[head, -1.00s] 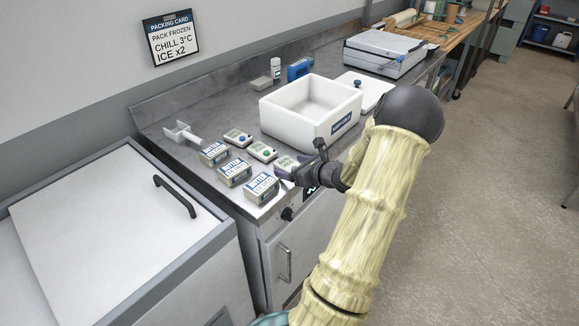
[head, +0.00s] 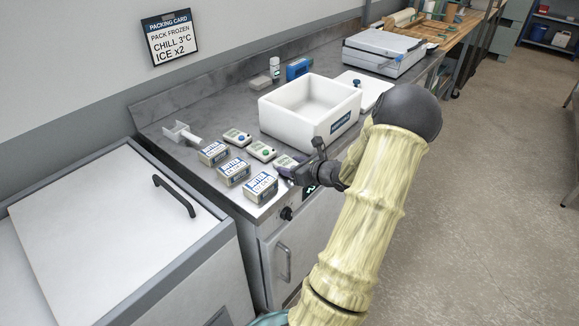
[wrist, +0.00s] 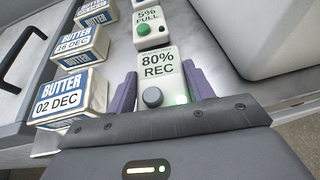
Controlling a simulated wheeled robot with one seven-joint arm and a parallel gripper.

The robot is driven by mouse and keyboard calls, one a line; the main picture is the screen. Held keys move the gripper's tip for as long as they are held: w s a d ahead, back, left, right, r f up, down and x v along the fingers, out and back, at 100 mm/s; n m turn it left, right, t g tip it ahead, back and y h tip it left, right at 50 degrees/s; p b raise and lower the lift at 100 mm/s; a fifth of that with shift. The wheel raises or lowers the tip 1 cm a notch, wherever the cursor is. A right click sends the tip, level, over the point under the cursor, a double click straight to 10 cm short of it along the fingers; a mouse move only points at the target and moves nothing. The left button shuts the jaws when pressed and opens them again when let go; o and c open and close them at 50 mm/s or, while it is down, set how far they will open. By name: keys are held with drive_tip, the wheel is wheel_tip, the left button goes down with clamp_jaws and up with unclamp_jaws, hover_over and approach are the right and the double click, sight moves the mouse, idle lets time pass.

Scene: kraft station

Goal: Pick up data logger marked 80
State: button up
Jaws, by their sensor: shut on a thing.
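The data logger marked 80% REC (wrist: 161,72) is a small white block with a dark round button and a lit green spot, seen in the wrist view. My gripper (wrist: 160,92) is shut on it, with one purple finger on each side. In the head view the gripper (head: 297,172) is at the right end of the logger row, and that logger (head: 285,162) is partly hidden by it. I cannot tell whether the logger is lifted. A logger marked 5% FULL with a green button (head: 261,150) and one with a blue button (head: 237,137) lie beyond it.
Several butter packs (head: 233,171) stand in a row left of the loggers, one marked 02 DEC (wrist: 68,98). A white foam box (head: 297,128) stands just behind. A packing card (head: 170,37) hangs on the wall. A scale (head: 384,55) is farther back.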

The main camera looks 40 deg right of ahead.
wheel_tip(320, 180, up, 10)
drive_tip(key=shift+p, duration=0.4)
drive_tip(key=shift+r, duration=0.1)
idle(0.5)
